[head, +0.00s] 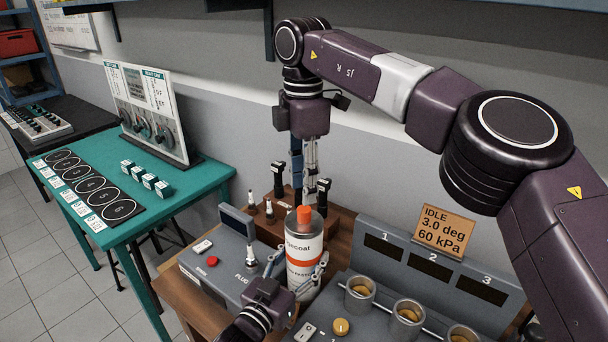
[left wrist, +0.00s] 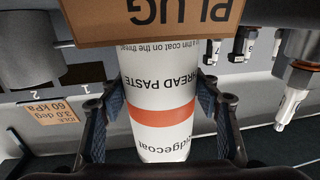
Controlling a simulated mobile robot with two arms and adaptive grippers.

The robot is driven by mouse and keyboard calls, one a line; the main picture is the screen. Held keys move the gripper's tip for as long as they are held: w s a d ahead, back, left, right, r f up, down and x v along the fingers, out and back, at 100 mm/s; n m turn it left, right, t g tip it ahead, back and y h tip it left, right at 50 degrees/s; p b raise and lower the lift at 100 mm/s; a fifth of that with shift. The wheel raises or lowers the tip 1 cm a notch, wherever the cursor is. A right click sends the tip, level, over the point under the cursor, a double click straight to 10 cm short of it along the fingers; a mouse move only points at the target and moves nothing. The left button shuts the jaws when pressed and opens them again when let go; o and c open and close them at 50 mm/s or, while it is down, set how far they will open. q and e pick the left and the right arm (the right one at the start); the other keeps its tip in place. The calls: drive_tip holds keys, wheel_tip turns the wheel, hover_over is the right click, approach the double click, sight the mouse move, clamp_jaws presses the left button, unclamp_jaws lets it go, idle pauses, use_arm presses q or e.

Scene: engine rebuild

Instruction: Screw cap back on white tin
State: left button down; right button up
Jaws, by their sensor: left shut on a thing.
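The white tin (head: 303,262) with an orange band stands upright in the middle of the head view; its label reads "THREAD PASTE" in the left wrist view (left wrist: 160,85). An orange cap (head: 304,214) shows at the tin's top; I cannot tell whether it is seated. My left gripper (head: 300,272) is shut around the tin's lower body, one finger on each side, also in the left wrist view (left wrist: 160,112). My right gripper (head: 307,198) points straight down, its fingertips at the cap. Whether they grip the cap is unclear.
Behind the tin is a wooden rack (head: 340,222) with plugs and dark tools. A grey plug box (head: 215,262) is at left. A grey panel (head: 440,270) and several metal cylinders (head: 360,292) are at right. A teal table (head: 175,195) stands further left.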

sight(304, 208)
drive_tip(key=n, duration=0.3)
drive_tip(key=shift+r, duration=0.1)
drive_tip(key=n, duration=0.5)
drive_tip(key=shift+r+n, duration=0.2)
drive_tip(key=shift+n, duration=0.1)
drive_tip(key=n, duration=0.6)
drive_tip(key=shift+r+n, duration=0.2)
drive_tip(key=shift+n, duration=0.1)
drive_tip(key=n, duration=0.6)
drive_tip(key=shift+r+n, duration=0.2)
drive_tip(key=shift+n, duration=0.2)
drive_tip(key=n, duration=0.6)
drive_tip(key=shift+d+r+n, duration=0.1)
drive_tip(key=shift+r+n, duration=0.1)
drive_tip(key=shift+n, duration=0.2)
drive_tip(key=shift+f, duration=4)
